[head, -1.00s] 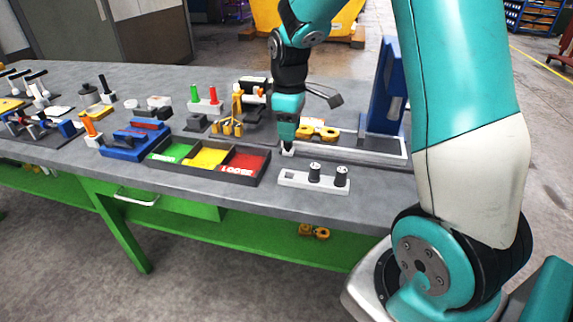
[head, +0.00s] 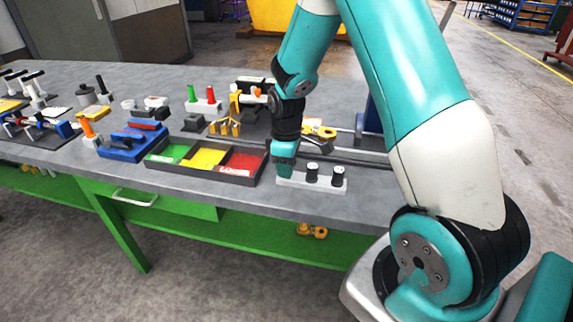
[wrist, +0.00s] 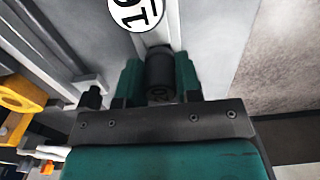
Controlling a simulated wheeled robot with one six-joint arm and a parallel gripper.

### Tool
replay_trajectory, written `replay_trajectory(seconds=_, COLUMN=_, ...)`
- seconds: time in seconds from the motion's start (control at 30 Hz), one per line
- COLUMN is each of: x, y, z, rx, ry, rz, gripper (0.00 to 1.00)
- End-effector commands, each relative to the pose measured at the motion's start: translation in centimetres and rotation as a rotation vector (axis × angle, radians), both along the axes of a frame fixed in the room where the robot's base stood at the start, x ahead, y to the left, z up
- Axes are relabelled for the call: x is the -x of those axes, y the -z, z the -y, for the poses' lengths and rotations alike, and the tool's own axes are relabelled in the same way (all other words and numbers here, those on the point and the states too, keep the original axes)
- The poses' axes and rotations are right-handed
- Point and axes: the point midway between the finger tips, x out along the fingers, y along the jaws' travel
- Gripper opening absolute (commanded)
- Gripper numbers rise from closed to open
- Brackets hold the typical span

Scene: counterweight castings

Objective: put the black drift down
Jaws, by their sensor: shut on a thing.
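My gripper (head: 284,176) is low over the left end of the pale rack (head: 330,186) near the table's front edge. In the wrist view its teal fingers (wrist: 159,80) are shut on the black drift (wrist: 160,72), a dark cylinder. In the head view the gripper hides the drift, and I cannot tell whether its lower end is in the rack's left opening or above it. Two black cylinders with pale tops (head: 312,172) (head: 338,175) stand upright in the rack to the right. A white marked round top (wrist: 136,12) shows just beyond the drift in the wrist view.
A tray with green, yellow and red compartments (head: 207,172) lies just left of the rack. A blue upright fixture (head: 372,118) stands behind to the right, partly hidden by my arm. Yellow parts (head: 320,130) lie behind my gripper. The table's front edge is close.

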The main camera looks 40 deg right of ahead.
Motion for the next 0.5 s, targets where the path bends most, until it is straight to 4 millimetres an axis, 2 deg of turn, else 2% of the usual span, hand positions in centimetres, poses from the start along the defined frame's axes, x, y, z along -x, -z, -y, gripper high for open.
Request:
replay_trajectory(seconds=0.07, x=-0.01, y=0.35, z=0.00, rx=0.000, ry=0.000, rz=0.000, gripper=0.05)
replay_trajectory(seconds=0.1, x=0.00, y=0.33, z=0.00, rx=0.000, ry=0.000, rz=0.000, gripper=0.37)
replay_trajectory(seconds=0.2, x=0.00, y=0.27, z=0.00, rx=0.000, ry=0.000, rz=0.000, gripper=0.58)
replay_trajectory(seconds=0.5, x=-0.01, y=-0.03, z=0.00, rx=0.000, ry=0.000, rz=0.000, gripper=0.58)
